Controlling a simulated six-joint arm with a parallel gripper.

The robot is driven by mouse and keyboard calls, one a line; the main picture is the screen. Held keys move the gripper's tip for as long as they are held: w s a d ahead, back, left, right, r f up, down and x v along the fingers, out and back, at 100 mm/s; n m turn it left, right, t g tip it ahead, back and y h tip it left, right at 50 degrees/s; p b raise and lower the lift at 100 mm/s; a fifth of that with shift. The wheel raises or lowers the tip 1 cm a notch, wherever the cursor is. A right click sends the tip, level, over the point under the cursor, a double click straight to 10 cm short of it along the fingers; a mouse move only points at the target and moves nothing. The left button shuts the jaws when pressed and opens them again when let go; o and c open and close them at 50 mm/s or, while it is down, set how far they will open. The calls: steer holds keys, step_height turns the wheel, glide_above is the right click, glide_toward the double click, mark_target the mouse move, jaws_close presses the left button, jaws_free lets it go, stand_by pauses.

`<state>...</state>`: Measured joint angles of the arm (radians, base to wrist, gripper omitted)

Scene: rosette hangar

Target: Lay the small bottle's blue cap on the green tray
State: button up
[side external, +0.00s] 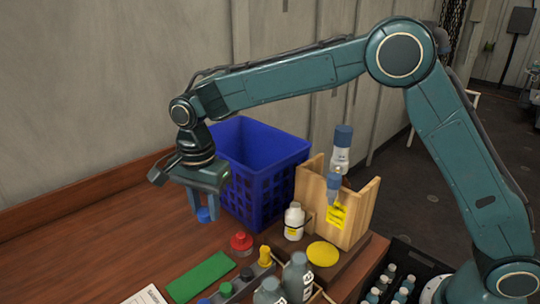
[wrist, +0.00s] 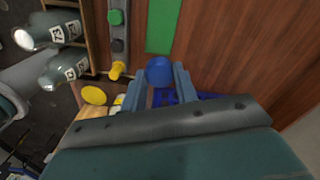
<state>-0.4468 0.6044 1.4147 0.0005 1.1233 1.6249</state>
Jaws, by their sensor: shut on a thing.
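My gripper (side external: 203,211) points down and is shut on a blue cap (side external: 204,216), held between the fingertips above the wooden table. In the wrist view the blue cap (wrist: 160,71) sits between the fingers of my gripper (wrist: 159,80). The green tray (side external: 200,277) lies flat on the table, nearer the side camera than my gripper. It shows beyond the cap in the wrist view (wrist: 160,28), with its visible surface bare. A small white bottle (side external: 294,222) stands beside the wooden holder; I cannot tell whether the cap is from it.
A blue basket (side external: 258,165) stands just right of my gripper. A wooden holder (side external: 362,210) has blue-capped bottles. A rail of coloured knobs (side external: 246,275), a red cap (side external: 241,242), a yellow disc (side external: 323,253) and grey bottles (side external: 298,277) stand near the tray. The table's left is clear.

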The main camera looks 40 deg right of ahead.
mark_target(206, 210)
step_height(206, 210, down, 11)
stand_by(0.3)
steer(key=shift+f, duration=2.1)
steer(key=shift+f, duration=0.2)
steer(key=o, duration=0.9)
steer(key=shift+o, duration=0.2)
steer(key=shift+r, duration=0.1)
step_height(206, 210, up, 12)
steer(key=shift+r, duration=0.1)
